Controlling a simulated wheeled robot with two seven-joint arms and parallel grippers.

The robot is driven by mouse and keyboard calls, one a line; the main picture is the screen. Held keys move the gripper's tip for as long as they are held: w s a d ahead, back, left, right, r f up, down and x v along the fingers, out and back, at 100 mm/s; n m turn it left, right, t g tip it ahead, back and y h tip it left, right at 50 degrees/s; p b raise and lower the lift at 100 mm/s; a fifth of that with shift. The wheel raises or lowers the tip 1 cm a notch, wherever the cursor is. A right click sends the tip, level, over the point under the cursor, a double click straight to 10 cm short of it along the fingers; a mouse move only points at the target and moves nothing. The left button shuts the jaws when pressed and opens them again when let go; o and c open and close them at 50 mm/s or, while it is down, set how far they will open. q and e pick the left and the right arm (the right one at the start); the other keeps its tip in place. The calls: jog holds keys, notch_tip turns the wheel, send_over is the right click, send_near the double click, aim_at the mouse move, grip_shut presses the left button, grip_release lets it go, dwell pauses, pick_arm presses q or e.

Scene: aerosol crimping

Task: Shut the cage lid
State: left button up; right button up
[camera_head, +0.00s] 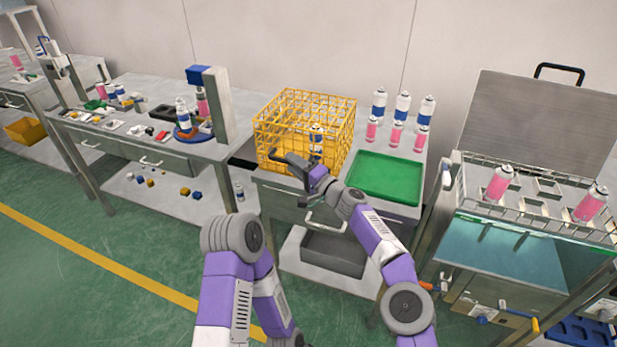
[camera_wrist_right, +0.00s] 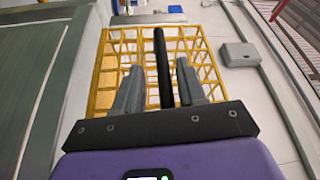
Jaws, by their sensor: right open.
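The yellow wire cage (camera_head: 277,143) stands on the middle bench, with a can (camera_head: 317,130) inside it. Yellow mesh spans its upper side, but I cannot tell the lid's angle. My right gripper (camera_head: 291,165) is at the cage's front side. In the right wrist view, the yellow mesh (camera_wrist_right: 206,62) fills the area beyond the open fingers (camera_wrist_right: 160,88). A black bar (camera_wrist_right: 161,60) runs lengthwise between them, with a gap on each side; it looks like a handle. My left arm shows, but its gripper is out of view.
A green tray (camera_head: 385,178) lies right of the cage, with several cans behind it. At far right stands a water tank (camera_head: 515,255) with a raised grey panel (camera_head: 540,120). A crimping stand (camera_head: 215,103) is on the left bench.

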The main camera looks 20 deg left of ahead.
jog(key=v, duration=0.6)
jog(key=shift+s+d+b, duration=0.2)
jog(key=shift+s+b, duration=0.05)
jog(key=shift+b, duration=0.2)
jog(key=shift+f, duration=0.1)
jog(key=s+d+f+n+g+h+p, duration=0.1)
jog(key=s+d+f+h, duration=0.2)
jog(key=s+f, duration=0.35)
jog(key=s+d+f+g+h+p, duration=0.2)
jog(key=s+d+f, duration=0.15)
jog(key=f, duration=0.55)
jog(key=s+d+f+n+g+h+p, duration=0.1)
jog(key=s+d+f+h, duration=0.25)
jog(key=f, duration=0.45)
jog(key=s+d+f+m+g+h+p, duration=0.1)
jog(key=s+d+f+h, duration=0.1)
jog(key=s+d, duration=0.9)
jog(key=s+d+f+m+g+h+p, duration=0.1)
jog(key=s+d+f, duration=0.4)
jog(key=s+d, duration=0.6)
jog(key=d+h+p, duration=0.1)
jog(key=d+h, duration=0.1)
jog(key=shift+s+d+f+g, duration=0.2)
jog(key=shift+d+g, duration=0.1)
jog(key=shift+d, duration=0.1)
